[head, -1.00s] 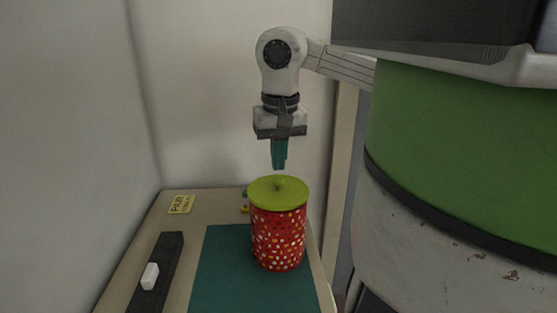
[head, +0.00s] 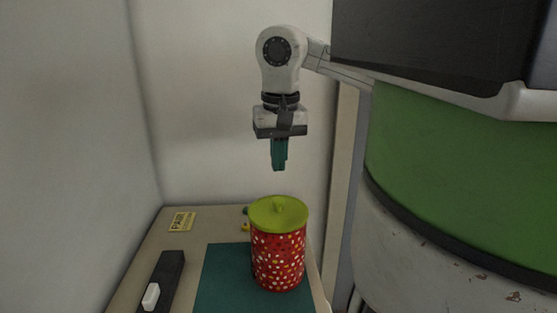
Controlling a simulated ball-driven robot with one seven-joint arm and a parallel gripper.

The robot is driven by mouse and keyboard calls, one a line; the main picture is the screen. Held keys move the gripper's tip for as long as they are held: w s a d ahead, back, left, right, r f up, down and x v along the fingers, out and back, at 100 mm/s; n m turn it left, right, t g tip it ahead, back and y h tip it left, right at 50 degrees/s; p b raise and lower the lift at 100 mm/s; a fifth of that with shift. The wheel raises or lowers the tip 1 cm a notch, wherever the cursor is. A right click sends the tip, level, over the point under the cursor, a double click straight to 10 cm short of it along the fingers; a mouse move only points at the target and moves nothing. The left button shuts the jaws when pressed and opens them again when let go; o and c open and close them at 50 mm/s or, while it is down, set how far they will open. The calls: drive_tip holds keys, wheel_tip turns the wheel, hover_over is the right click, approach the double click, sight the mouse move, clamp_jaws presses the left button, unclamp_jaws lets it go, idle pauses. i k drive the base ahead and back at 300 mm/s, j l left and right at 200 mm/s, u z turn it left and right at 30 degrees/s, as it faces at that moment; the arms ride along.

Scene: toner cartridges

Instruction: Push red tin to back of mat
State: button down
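The red tin (head: 278,262) has pale and yellow dots and a green lid (head: 278,213) with a knob. It stands upright on the right part of the dark teal mat (head: 222,280). My gripper (head: 279,168) points down above the tin, apart from it, with a gap between the fingertips and the lid. Its teal fingers look close together, seen nearly edge-on, so I cannot tell whether they are open or shut. Nothing shows in the gripper.
A yellow card (head: 182,221) lies at the table's back left. A dark bar (head: 160,283) with a white block (head: 151,296) lies left of the mat. A small colourful object (head: 246,226) is partly hidden behind the tin. Walls stand behind and left of the table (head: 207,226).

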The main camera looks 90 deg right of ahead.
sight(277, 260)
drive_tip(key=k+l, duration=0.1)
drive_tip(key=k, duration=0.65)
drive_tip(key=k+l, duration=0.1)
drive_tip(key=k, duration=0.65)
